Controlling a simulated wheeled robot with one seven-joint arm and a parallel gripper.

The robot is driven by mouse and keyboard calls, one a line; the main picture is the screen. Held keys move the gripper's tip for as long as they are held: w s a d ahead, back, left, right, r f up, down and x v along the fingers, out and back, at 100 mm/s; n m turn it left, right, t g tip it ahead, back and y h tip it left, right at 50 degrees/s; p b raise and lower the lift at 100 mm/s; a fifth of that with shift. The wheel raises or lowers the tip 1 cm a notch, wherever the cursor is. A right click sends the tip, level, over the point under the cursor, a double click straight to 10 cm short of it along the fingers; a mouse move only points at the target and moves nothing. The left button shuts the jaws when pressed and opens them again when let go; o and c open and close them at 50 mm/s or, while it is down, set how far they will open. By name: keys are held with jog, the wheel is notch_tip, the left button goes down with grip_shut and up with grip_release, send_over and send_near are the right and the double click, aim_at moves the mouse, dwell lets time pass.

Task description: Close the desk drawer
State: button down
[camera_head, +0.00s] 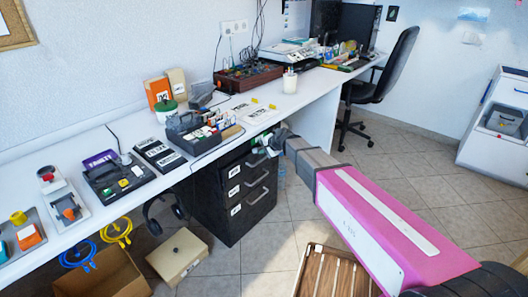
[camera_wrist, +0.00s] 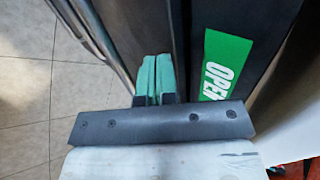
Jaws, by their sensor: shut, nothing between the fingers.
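The dark drawer cabinet (camera_head: 212,208) stands under the white desk (camera_head: 215,152). Its drawer fronts carry white labels and metal handles. My gripper (camera_head: 270,145) is at the cabinet's upper right, by the top drawer, partly hidden by my wrist. In the wrist view, the green fingertips (camera_wrist: 155,77) are together and empty, close against a dark panel (camera_wrist: 145,25). A metal handle (camera_wrist: 92,30) shows left of them. A green label reading "OPE" (camera_wrist: 225,65), partly cut off, lies to their right on a dark surface. How far the top drawer sticks out is hard to tell.
A cardboard box (camera_head: 105,275) and a beige box (camera_head: 177,256) lie on the floor left of the cabinet. A wooden slatted crate (camera_head: 335,272) is at the bottom. A black chair (camera_head: 388,75) stands farther back.

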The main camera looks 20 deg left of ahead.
jog(key=shift+w+a, duration=0.25)
jog(key=shift+a, duration=0.35)
jog(key=shift+w+a, duration=0.25)
jog(key=shift+a, duration=0.45)
jog(key=s+d+f+v, duration=0.1)
jog(key=d+f+v, duration=0.1)
jog(key=v, duration=1.1)
jog(key=s+d+f+n+h, duration=0.1)
jog(key=d+f+h, duration=0.15)
jog(key=d, duration=0.95)
jog(key=d+f+n+h, duration=0.15)
jog(key=d+f, duration=0.25)
jog(key=d, duration=0.7)
jog(key=s+d+f+g+h, duration=0.1)
jog(key=s+d, duration=0.4)
jog(key=d, duration=0.7)
jog(key=s+d+f+n+g+h, duration=0.1)
jog(key=s+d, duration=0.4)
jog(key=d, duration=0.7)
notch_tip(320, 180, down, 2)
jog(key=g+h, duration=0.1)
jog(key=h, duration=0.1)
jog(key=shift+d+f+h, duration=0.25)
jog(key=shift+h, duration=0.15)
